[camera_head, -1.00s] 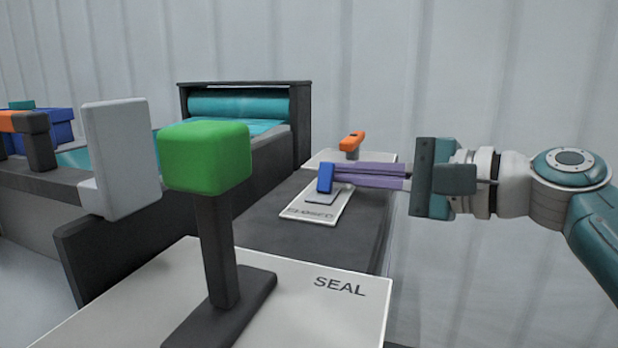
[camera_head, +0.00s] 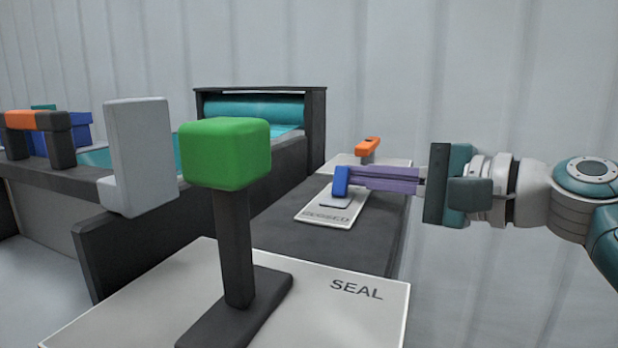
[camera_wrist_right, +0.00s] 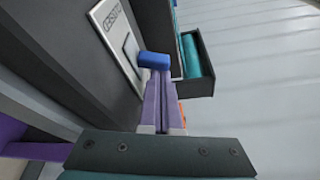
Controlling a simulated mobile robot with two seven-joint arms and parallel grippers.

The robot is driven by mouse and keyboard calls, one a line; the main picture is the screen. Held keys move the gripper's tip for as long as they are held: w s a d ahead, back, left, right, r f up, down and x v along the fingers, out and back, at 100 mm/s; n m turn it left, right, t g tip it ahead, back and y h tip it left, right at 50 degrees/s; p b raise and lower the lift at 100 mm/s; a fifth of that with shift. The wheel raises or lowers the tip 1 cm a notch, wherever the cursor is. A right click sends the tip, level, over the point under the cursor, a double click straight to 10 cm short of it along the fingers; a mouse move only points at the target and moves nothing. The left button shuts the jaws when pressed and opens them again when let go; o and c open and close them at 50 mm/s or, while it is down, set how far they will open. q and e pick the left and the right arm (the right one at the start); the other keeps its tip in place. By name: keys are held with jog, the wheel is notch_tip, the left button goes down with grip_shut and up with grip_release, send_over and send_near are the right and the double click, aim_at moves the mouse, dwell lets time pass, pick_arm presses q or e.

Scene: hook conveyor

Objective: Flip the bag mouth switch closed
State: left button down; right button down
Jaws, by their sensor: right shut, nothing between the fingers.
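A blue switch lever (camera_head: 341,182) stands on a white labelled plate (camera_head: 328,217) on the dark console. The label is too blurred to read fully. My right gripper (camera_head: 352,178) is shut and empty, its purple fingers pointing left. Its tips are at the blue lever, and they seem to touch it or sit right beside it. In the right wrist view the blue lever (camera_wrist_right: 154,60) is at the tips of the fingers (camera_wrist_right: 158,75). My left gripper is not in view.
A green block on a dark post (camera_head: 226,153) stands in front on a white panel marked SEAL (camera_head: 357,290). An orange handle (camera_head: 367,146) is just behind the fingers. A grey upright bracket (camera_head: 140,155) and the conveyor with a teal roller (camera_head: 255,112) are to the left.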

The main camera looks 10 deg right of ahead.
jog(key=shift+s+n+b, duration=0.1)
jog(key=shift+n+b, duration=0.2)
jog(key=shift+s+a+n+t+b, duration=0.15)
jog(key=shift+n+t+b, duration=0.15)
jog(key=shift+n+b, duration=0.4)
jog(key=n+b, duration=0.2)
jog(key=b, duration=0.1)
jog(key=s+n+t+y+b, duration=0.1)
jog(key=b, duration=0.1)
jog(key=shift+a+r+n, duration=0.1)
jog(key=shift+a+n, duration=0.2)
jog(key=shift+r, duration=0.35)
